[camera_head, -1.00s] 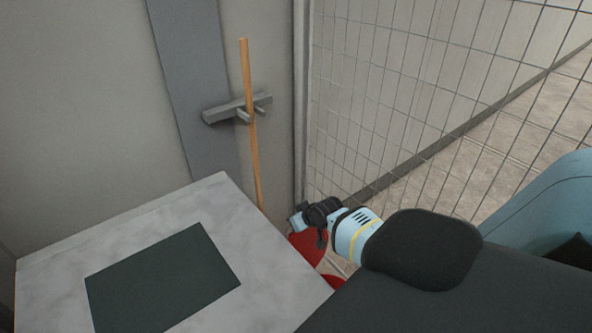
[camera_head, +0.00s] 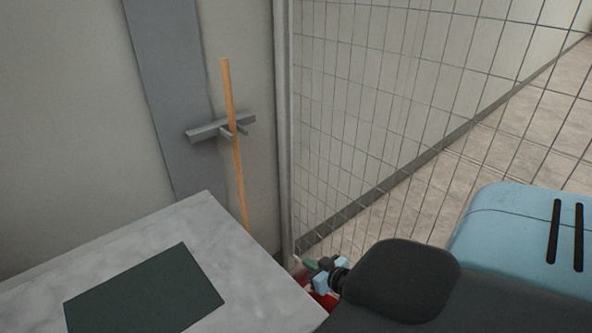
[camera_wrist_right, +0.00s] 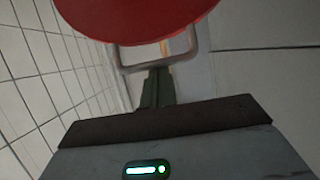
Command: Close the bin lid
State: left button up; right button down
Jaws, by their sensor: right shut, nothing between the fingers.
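A red round part, which looks like the bin lid (camera_head: 325,299), shows only as a small patch beside the counter in the head view; my right arm and the counter hide the rest. In the right wrist view a large red disc-like surface (camera_wrist_right: 140,18) fills the top, with a grey metal loop (camera_wrist_right: 185,60) below it. My right gripper (camera_head: 308,263) is shut and empty. Its dark green fingers (camera_wrist_right: 157,85) point at the loop in the wrist view; I cannot tell whether they touch it. My left gripper is out of view.
A pale grey counter (camera_head: 90,245) with a dark green mat (camera_head: 145,295) stands at the left. A wooden pole (camera_head: 236,160) hangs in a grey wall bracket (camera_head: 205,130). A wire mesh fence (camera_head: 390,110) borders the corner on the right.

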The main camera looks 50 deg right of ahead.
pick_arm(q)
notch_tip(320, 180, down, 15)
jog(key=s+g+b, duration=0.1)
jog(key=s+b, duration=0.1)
jog(key=b, duration=1.4)
pick_arm(e)
jog(key=s+a+f+t, duration=0.2)
jog(key=s+f+t, duration=0.3)
jog(key=s+f, duration=1)
jog(key=s, duration=0.2)
jog(key=shift+s+h, duration=0.3)
jog(key=shift+s, duration=0.05)
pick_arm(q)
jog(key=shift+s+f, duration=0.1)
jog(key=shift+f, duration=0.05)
pick_arm(e)
jog(key=shift+r, duration=0.1)
